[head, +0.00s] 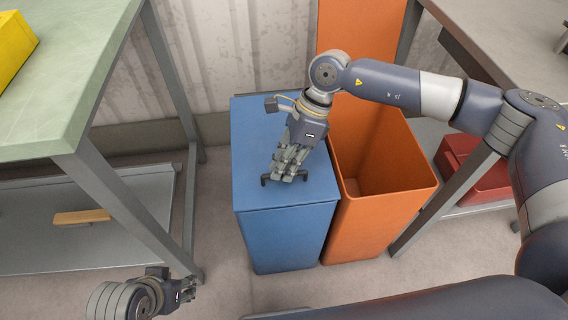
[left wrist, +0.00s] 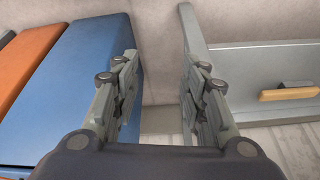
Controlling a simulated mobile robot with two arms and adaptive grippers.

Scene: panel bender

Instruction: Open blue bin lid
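The blue bin (head: 285,235) stands on the floor in the middle of the head view. Its blue lid (head: 255,135) lies flat and closed on top, with a dark handle (head: 266,180) near the front edge. My right gripper (head: 287,175) is at the handle, pointing down; its fingers cover the middle of the handle, and I cannot tell whether they are closed on it. My left gripper (head: 186,291) is low at the bottom left, away from the bin. In the left wrist view the left gripper (left wrist: 160,95) is open and empty, with the blue bin (left wrist: 85,85) to its left.
An orange bin (head: 385,205) stands open right beside the blue one, its orange lid (head: 358,28) raised behind. A green-topped table (head: 75,70) is at left, with a lower shelf (head: 120,215). Another table (head: 505,50) is at right, with a red box (head: 470,165) beneath.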

